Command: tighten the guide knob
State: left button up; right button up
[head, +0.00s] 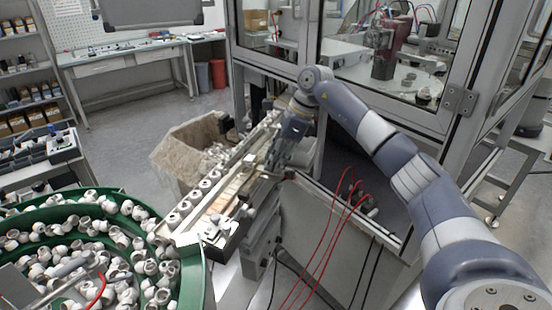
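My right arm comes in from the right, and my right gripper (272,168) points down at the far part of the guide rail (232,190) on the feeder. Its fingertips are small and dark against the metal parts, so I cannot tell whether they are open or shut. I cannot make out the guide knob clearly; it may be hidden by the gripper or too small to see. My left gripper is not in view.
White caps (183,207) stand in a row along the feeder track. A green bowl (192,270) full of white fittings is at lower left. A cardboard box (172,155) stands behind the feeder. A glazed machine frame (345,103) rises behind my arm. Red hoses (322,250) hang at the right.

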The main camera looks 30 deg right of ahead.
dwell(0.3)
jog(key=m+t+h+b, duration=0.1)
jog(key=m, duration=0.2)
jog(key=shift+s+a+m, duration=0.1)
jog(key=shift+s+m, duration=0.05)
jog(key=shift+m, duration=0.25)
jog(key=shift+a+m+t+h+b, duration=0.15)
jog(key=shift+m+t+h+b, duration=0.35)
jog(key=shift+m, duration=1.3)
jog(key=shift+r, duration=0.1)
jog(key=o, duration=1)
jog(key=shift+o, duration=0.2)
